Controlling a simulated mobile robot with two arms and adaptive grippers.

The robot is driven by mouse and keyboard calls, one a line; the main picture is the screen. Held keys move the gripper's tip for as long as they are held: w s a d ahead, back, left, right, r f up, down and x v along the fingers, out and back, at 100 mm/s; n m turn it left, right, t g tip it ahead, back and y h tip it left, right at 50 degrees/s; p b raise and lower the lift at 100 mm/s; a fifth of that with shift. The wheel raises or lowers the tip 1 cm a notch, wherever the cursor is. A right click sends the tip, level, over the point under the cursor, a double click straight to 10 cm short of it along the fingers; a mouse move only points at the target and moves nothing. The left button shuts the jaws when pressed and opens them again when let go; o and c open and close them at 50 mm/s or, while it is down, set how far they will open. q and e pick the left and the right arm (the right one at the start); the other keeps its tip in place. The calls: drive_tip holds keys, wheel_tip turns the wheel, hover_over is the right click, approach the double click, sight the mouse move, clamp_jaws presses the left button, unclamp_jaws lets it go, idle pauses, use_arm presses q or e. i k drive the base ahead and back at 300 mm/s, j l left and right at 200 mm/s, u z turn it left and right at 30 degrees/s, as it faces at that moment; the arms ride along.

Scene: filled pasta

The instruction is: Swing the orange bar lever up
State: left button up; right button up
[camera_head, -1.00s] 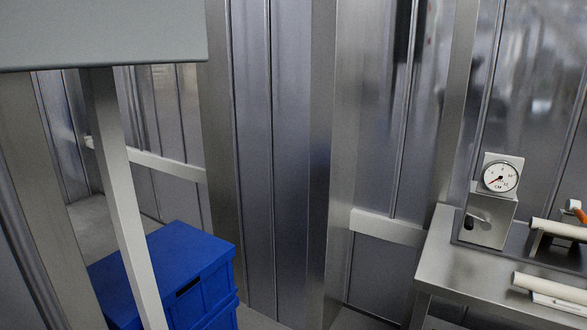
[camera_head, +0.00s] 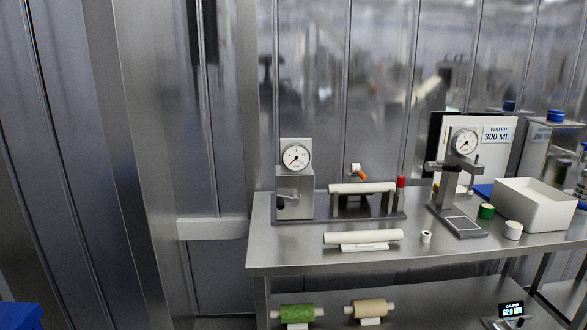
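The short orange lever (camera_head: 362,175) sits on the machine at the back of the steel table. It slants down to the right from a small white hub (camera_head: 355,168), above a white roller (camera_head: 362,188). The machine's dial gauge (camera_head: 296,157) stands on a grey metal block (camera_head: 295,196) to the left of the roller. A red-tipped post (camera_head: 401,181) stands at the roller's right end. Neither of my grippers is in view, and nothing touches the lever.
The steel table (camera_head: 290,255) has a loose white roller (camera_head: 362,236) on a cradle near its front. A second gauge stand (camera_head: 462,180), a white bin (camera_head: 535,205) and a green roll (camera_head: 486,211) are to the right. Green and tan rolls lie on the lower shelf. Metal wall panels stand behind.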

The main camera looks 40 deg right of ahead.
sight(355, 168)
drive_tip(key=k+j+z, duration=0.1)
drive_tip(key=z, duration=1.45)
drive_tip(key=i+j+u, duration=0.35)
drive_tip(key=i+j, duration=0.55)
drive_tip(key=i, duration=0.15)
